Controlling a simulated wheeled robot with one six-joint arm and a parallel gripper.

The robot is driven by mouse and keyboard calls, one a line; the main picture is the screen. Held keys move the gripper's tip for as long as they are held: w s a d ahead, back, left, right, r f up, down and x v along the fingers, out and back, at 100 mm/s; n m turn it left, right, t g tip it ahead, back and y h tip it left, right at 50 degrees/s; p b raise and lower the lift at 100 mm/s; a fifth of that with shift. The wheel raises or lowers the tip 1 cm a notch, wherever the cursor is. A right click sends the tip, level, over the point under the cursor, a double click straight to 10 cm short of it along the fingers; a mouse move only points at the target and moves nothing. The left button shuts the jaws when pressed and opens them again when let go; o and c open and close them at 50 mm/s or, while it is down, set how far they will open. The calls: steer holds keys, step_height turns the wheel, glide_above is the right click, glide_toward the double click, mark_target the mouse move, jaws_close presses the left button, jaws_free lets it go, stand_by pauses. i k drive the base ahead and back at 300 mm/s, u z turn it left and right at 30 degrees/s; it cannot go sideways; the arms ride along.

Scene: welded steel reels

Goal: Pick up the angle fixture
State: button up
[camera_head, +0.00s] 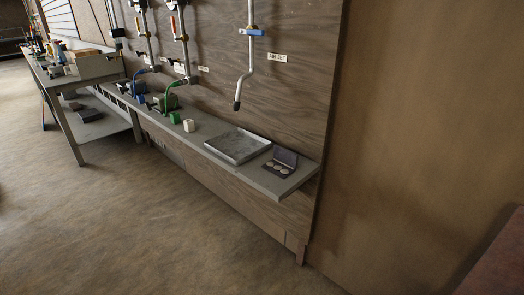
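A small dark piece (281,163) with an upright back and a flat base bearing pale round discs sits near the right end of the grey wall shelf (292,182). Its bent shape could be the angle fixture, but I cannot tell for sure at this size. It stands apart from the shallow metal tray (238,146) to its left. My gripper is not in view.
A small pale block (189,125) and green and blue fittings (175,117) stand farther left on the shelf. A curved pipe (245,75) hangs above the tray. A cluttered workbench (62,125) stands far left. The floor in front is clear.

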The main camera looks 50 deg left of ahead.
mark_target(284, 162)
steer(key=u, duration=0.7)
steer(key=i, duration=1.4)
steer(key=u, duration=0.65)
